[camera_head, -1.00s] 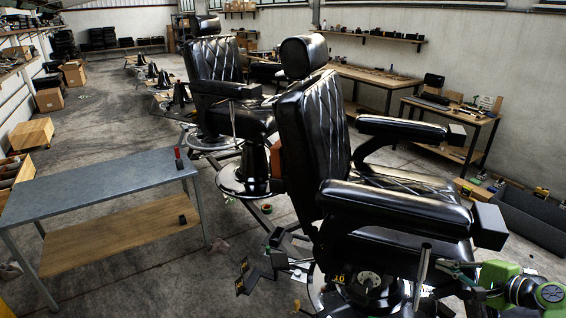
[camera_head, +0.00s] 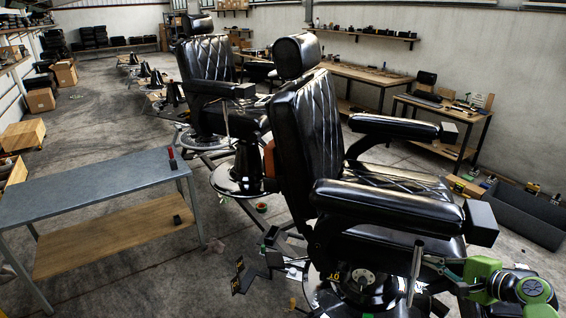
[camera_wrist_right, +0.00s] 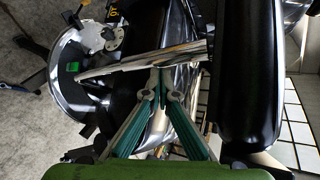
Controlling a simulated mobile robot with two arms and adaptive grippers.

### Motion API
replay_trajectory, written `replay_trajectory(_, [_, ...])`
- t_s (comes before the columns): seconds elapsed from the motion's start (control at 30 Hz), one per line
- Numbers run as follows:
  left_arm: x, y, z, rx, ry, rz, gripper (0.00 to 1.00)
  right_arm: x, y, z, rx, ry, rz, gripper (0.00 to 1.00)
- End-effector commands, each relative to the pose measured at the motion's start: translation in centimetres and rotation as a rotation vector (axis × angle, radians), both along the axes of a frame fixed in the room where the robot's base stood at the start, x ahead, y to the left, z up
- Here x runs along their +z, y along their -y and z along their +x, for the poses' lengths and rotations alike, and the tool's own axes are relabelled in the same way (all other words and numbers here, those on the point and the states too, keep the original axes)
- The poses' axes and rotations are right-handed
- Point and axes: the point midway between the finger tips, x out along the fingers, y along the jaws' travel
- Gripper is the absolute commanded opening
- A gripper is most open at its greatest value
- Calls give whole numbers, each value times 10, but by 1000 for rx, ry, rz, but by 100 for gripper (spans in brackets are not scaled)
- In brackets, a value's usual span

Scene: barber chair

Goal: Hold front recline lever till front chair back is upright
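The front barber chair (camera_head: 313,145), black and padded, fills the middle of the head view. Its back leans slightly, with the headrest (camera_head: 297,55) on top. The front recline lever (camera_head: 415,272) is a slim metal rod at the near side, below the seat. It crosses the right wrist view as a shiny bar (camera_wrist_right: 185,54). My right gripper (camera_head: 427,262) reaches the lever from the right. In the wrist view its teal fingers (camera_wrist_right: 158,76) converge at the bar and look shut on it. The exact contact is partly hidden. My left gripper is out of view.
A second black chair (camera_head: 207,75) stands behind the front one. A grey-topped table (camera_head: 85,188) stands at left. A workbench (camera_head: 365,78) and a smaller table (camera_head: 440,106) line the back wall. A dark bin (camera_head: 525,215) is at right. Small items lie on the floor near the chair base.

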Motion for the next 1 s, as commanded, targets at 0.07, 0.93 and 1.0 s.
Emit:
replay_trajectory(0.07, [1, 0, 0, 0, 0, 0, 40, 0, -4, 1, 2, 0, 2, 0])
replay_trajectory(0.93, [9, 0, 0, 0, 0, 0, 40, -7, -30, 8, 5, -3, 4, 0])
replay_trajectory(1.0, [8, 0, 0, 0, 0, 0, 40, -8, -28, 8, 4, -3, 2, 0])
